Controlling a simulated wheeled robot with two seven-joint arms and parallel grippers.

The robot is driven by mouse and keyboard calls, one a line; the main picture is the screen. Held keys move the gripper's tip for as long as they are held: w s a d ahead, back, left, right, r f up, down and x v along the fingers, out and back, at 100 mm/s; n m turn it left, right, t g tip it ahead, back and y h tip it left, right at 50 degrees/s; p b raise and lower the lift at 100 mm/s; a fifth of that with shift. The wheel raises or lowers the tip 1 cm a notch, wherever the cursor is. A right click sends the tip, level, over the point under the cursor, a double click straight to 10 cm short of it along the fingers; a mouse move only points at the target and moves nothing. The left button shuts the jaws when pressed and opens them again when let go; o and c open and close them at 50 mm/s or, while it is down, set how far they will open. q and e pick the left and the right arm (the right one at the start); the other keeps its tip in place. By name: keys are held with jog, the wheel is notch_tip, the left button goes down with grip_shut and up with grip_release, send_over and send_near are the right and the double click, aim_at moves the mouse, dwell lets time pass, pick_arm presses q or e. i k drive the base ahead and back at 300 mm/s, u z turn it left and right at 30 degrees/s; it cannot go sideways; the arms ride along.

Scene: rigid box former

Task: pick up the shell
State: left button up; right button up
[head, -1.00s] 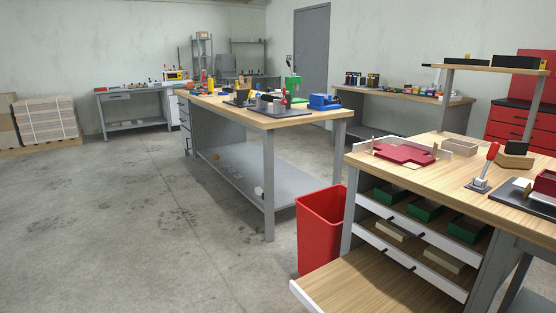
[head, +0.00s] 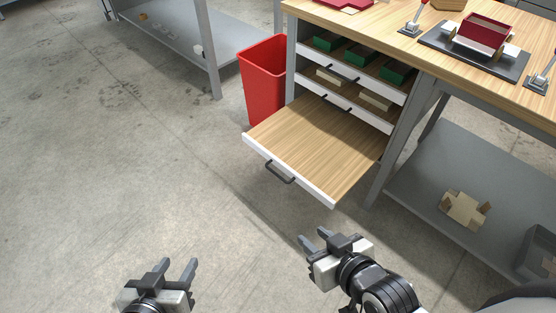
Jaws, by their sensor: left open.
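A red open box-like piece (head: 486,29), possibly the shell, sits on a dark base plate (head: 437,42) on the workbench at the upper right. A pale lining or block shows at its front. A flat red piece (head: 345,4) lies on the bench at the top edge, mostly cut off. A beige folded piece (head: 466,209) lies on the lower shelf; I cannot tell whether it is a shell. My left gripper (head: 176,267) is open and empty at the bottom, over the floor. My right gripper (head: 314,239) has its fingers apart and empty, in front of the bench, far below the red piece.
An empty wooden pull-out drawer (head: 315,145) sticks out from the bench towards me. Drawers above it hold green (head: 393,72) and beige blocks. A red bin (head: 264,75) stands left of it. Toggle clamps (head: 541,78) stand on the bench. The floor at left is clear.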

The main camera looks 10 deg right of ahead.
aim_at(490, 25)
jog(key=z, duration=2.25)
jog(key=i, duration=1.25)
jog(key=u, duration=0.6)
